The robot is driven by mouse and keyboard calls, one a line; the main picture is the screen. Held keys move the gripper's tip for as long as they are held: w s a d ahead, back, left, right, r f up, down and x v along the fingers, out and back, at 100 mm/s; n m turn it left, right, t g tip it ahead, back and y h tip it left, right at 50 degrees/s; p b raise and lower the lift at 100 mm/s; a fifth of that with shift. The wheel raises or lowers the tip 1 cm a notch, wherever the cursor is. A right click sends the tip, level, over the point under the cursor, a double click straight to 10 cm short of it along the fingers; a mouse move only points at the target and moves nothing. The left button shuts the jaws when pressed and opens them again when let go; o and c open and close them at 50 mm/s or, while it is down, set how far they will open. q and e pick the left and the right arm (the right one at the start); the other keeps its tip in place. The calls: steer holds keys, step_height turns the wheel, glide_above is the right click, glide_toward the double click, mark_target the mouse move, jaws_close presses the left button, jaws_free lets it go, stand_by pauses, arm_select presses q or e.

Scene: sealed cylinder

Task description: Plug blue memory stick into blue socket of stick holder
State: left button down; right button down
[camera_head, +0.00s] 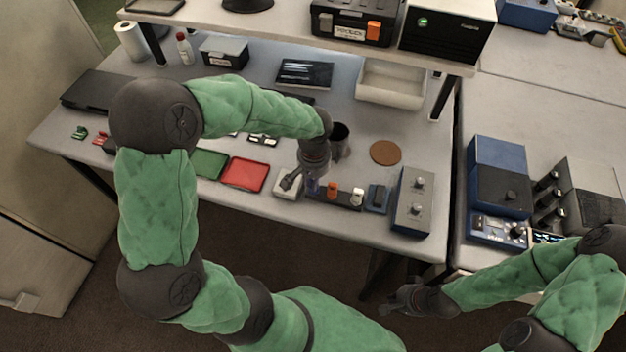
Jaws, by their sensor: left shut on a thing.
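The stick holder (346,199) is a dark bar near the table's front edge, with an orange stick (332,189) and a white stick (357,196) standing in it. My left gripper (303,182) points down at the holder's left end. It is shut on the blue memory stick (314,188), of which only a small bluish part shows. The blue socket is hidden, and I cannot tell whether the stick is in it or just above it. My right gripper (395,301) hangs low in front of the table, away from the holder; its fingers are too small and dark to read.
A white block (287,189) lies just left of the holder, by my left gripper. Right of the holder are a small blue device (377,198) and a grey control box (412,202). A dark cup (340,139) and a brown coaster (385,152) stand behind. Red (245,173) and green (208,163) trays lie left.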

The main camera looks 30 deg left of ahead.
arm_select(q)
steer(key=shift+f+b, duration=0.4)
steer(key=shift+f, duration=0.15)
steer(key=c, duration=1.1)
jaws_free()
steer(key=shift+c, duration=0.2)
steer(key=shift+r, duration=0.1)
step_height(320, 180, up, 12)
steer(key=shift+d+f, duration=0.1)
